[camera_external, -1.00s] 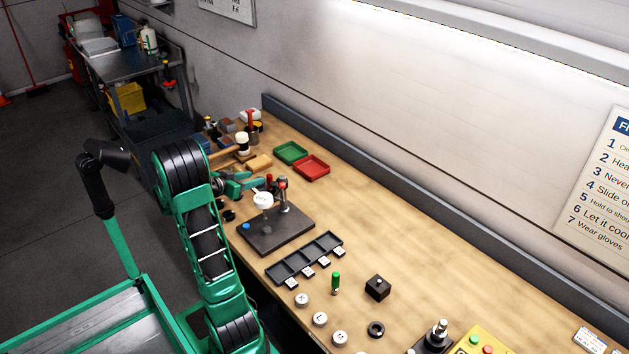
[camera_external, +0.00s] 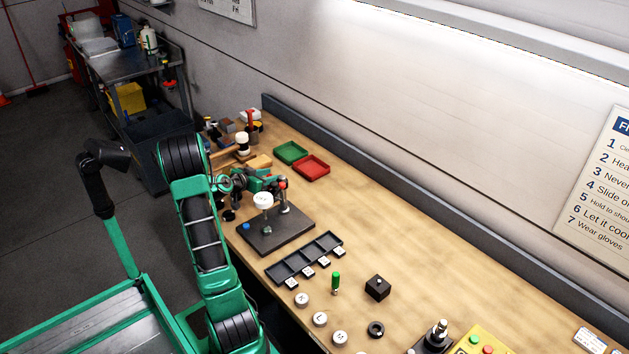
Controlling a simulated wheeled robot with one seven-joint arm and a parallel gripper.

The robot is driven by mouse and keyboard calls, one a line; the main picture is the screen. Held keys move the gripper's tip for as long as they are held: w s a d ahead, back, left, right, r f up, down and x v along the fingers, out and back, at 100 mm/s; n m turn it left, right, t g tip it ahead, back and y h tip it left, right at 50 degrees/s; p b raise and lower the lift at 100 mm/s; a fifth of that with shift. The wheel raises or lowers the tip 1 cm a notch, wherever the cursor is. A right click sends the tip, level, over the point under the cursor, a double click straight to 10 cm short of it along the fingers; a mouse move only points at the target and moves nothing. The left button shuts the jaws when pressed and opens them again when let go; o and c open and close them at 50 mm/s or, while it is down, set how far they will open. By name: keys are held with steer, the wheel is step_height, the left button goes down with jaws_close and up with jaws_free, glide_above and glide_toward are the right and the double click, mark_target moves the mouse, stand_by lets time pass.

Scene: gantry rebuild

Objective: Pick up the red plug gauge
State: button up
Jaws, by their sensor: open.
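My gripper (camera_external: 273,184) is over the left part of the bench, at the far side of the dark plate with the gauge stand. Its jaws are open, though the fingers are small and partly hidden. A small red top (camera_external: 283,185) shows right at the fingertips, above the metal post of the stand. I cannot tell whether it is the red plug gauge or a knob on the stand. The lower part of anything red between the fingers is hidden. A green plug gauge (camera_external: 336,281) stands upright on the bench farther front.
The dark plate (camera_external: 289,236) carries a white round dial (camera_external: 263,199) close to my gripper. A green tray (camera_external: 291,150) and a red tray (camera_external: 312,165) lie behind. A black compartment tray (camera_external: 287,268) and black block (camera_external: 377,288) are in front.

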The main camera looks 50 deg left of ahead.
jaws_close()
steer(key=shift+r, duration=0.15)
